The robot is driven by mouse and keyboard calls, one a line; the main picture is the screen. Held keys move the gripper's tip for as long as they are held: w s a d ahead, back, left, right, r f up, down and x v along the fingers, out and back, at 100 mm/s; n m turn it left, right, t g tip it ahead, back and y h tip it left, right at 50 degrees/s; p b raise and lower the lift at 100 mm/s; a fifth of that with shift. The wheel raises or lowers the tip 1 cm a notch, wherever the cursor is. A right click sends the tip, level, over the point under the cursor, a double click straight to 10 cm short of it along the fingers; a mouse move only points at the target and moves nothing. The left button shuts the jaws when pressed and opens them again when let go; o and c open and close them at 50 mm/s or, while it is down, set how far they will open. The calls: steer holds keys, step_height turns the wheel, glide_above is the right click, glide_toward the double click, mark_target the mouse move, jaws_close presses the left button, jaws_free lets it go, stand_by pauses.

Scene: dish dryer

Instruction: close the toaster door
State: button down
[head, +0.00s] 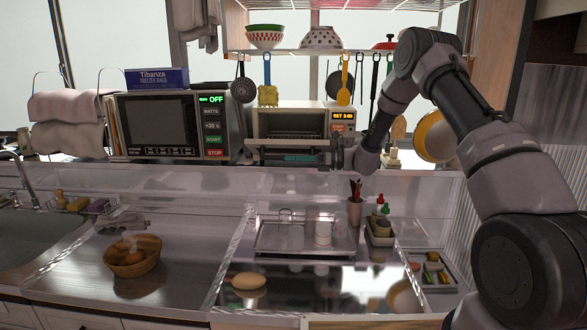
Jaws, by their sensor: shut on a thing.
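The toaster (262,124) is a cream oven on the shelf behind the counter, beside the microwave. Its dark inside and wire rack show through the open front. The toaster door (285,144) is folded down and forward, low in front of the opening. My gripper (334,157) reaches in from the right and is at the right end of the door's front edge. It is shut on the door there. The fingertips are small and partly hidden, so the exact grip point is unclear.
A microwave (157,125) stands left of the toaster. Utensils, including a yellow spatula (344,92), hang above. Free room lies in front of the toaster.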

steer(key=shift+w+r, duration=0.2)
steer(key=shift+r, duration=0.75)
steer(key=c, duration=0.8)
jaws_free()
steer(key=d, duration=1.1)
steer(key=shift+s, duration=0.2)
steer(key=shift+d, duration=0.1)
steer(key=d, duration=1.2)
steer(key=shift+s, duration=0.2)
